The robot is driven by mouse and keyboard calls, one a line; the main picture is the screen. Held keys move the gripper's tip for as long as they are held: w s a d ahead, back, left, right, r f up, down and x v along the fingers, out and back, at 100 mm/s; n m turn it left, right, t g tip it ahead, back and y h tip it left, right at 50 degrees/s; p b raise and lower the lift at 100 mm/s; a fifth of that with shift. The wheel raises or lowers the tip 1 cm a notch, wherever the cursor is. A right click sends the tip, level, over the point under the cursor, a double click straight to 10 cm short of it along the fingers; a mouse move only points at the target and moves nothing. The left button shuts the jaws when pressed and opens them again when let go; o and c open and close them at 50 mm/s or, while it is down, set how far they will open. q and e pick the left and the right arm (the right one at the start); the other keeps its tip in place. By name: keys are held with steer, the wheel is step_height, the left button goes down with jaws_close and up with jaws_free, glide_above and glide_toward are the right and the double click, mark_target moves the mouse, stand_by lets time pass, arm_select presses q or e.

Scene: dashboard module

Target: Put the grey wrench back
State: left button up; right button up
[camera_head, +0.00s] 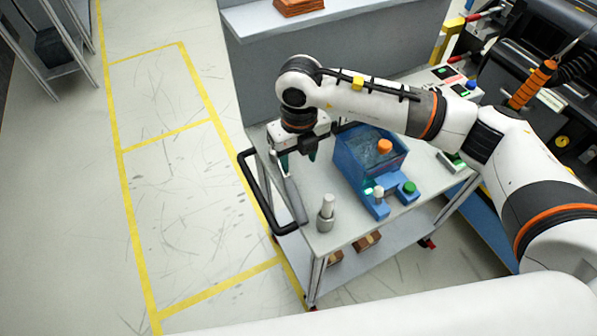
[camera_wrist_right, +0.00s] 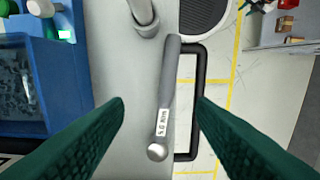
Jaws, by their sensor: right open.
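The grey wrench (camera_wrist_right: 168,85), with a white label reading "50 Nm" and a round metal end, lies along the handle side of the cart top in the right wrist view. In the head view, part of the wrench (camera_head: 294,199) shows below my right gripper (camera_head: 298,157). My right gripper is open, and its green fingers (camera_wrist_right: 158,115) stand on either side of the wrench's labelled end, with gaps on both sides. Whether the fingertips are level with it I cannot tell. My left gripper is out of view.
The grey cart top (camera_head: 316,186) has a black handle (camera_head: 247,182) on its left. A grey cylindrical post (camera_head: 326,213) stands near its front corner. A blue bin (camera_head: 355,163) stands to the right, with a green-capped blue piece (camera_head: 407,191) beside it. Yellow-lined floor lies left.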

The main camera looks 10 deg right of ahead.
step_height(320, 180, up, 6)
steer(key=b, duration=0.1)
stand_by(0.6)
